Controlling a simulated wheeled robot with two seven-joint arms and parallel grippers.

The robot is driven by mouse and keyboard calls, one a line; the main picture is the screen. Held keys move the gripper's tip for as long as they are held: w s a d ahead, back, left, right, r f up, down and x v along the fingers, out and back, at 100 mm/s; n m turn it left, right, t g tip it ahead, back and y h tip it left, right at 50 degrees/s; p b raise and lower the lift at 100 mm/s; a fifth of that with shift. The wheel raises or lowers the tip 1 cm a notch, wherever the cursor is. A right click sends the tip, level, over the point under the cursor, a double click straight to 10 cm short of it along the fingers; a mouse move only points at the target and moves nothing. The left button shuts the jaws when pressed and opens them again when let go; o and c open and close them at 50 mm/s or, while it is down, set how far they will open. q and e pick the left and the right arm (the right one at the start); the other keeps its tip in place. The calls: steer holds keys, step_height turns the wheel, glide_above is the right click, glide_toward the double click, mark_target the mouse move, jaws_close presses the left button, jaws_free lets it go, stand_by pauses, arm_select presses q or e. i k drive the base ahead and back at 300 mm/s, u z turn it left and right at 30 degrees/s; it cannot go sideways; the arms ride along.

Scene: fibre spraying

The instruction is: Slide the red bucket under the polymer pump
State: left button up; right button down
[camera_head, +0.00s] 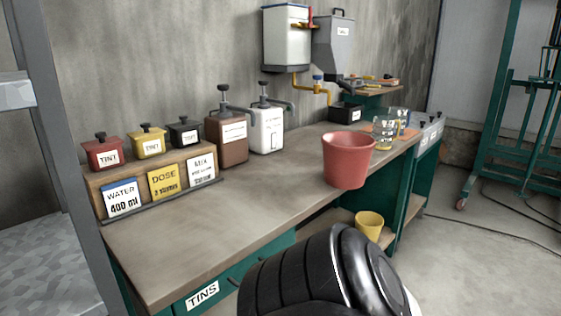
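The red bucket (347,160) is upright at the front edge of the bench, right of the middle of the view. Its base overlaps the edge line, so I cannot tell how far it sits on the top. Two pump containers stand at the back against the wall, left of the bucket: a brown one (229,143) and a white one (267,131). Their labels are too small to read, so I cannot tell which is the polymer pump. The bucket is clear of both. A black rounded arm link of mine fills the bottom middle; neither gripper shows.
The bench top (225,215) is bare in front of the pumps. Tint boxes (103,153) and sign cards (163,182) stand on the left. Glass jars (384,135) stand behind the bucket to the right. A yellow bucket (370,225) is on the lower shelf.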

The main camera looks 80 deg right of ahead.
mark_target(347, 155)
steer(key=u, duration=1.1)
steer(key=i, duration=0.7)
steer(key=z, duration=4.5)
steer(key=i, duration=0.5)
steer(key=z, duration=1.3)
steer(key=i, duration=1.8)
steer(key=u, duration=2.4)
